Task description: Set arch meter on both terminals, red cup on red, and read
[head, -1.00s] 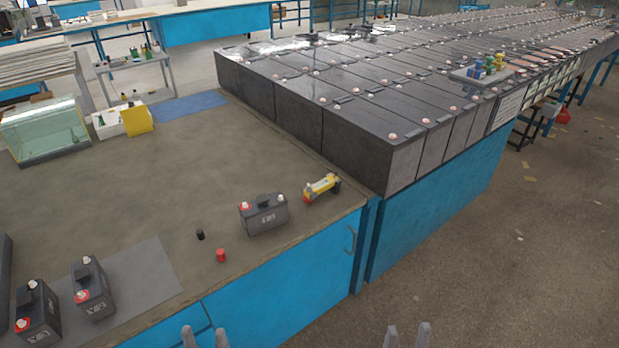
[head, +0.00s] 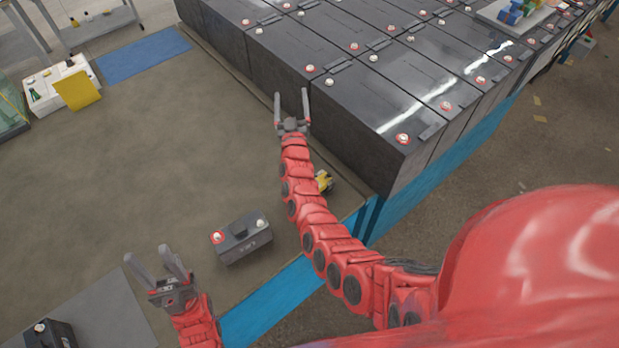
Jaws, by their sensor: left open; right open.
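The yellow arch meter (head: 324,181) lies on the bench near its right edge, mostly hidden behind my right arm. A small dark battery (head: 241,238) stands upright on the bench, with a red-ringed terminal (head: 217,238) at its left and a pale terminal (head: 260,223) at its right. My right gripper (head: 291,93) is open and empty, beyond the meter and close to the large dark battery blocks. My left gripper (head: 147,252) is open and empty, left of the small battery and apart from it.
Large dark battery blocks (head: 355,120) stand along the bench's far right side. A white tray with a yellow plate (head: 76,92) sits at the back left. The middle bench is clear.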

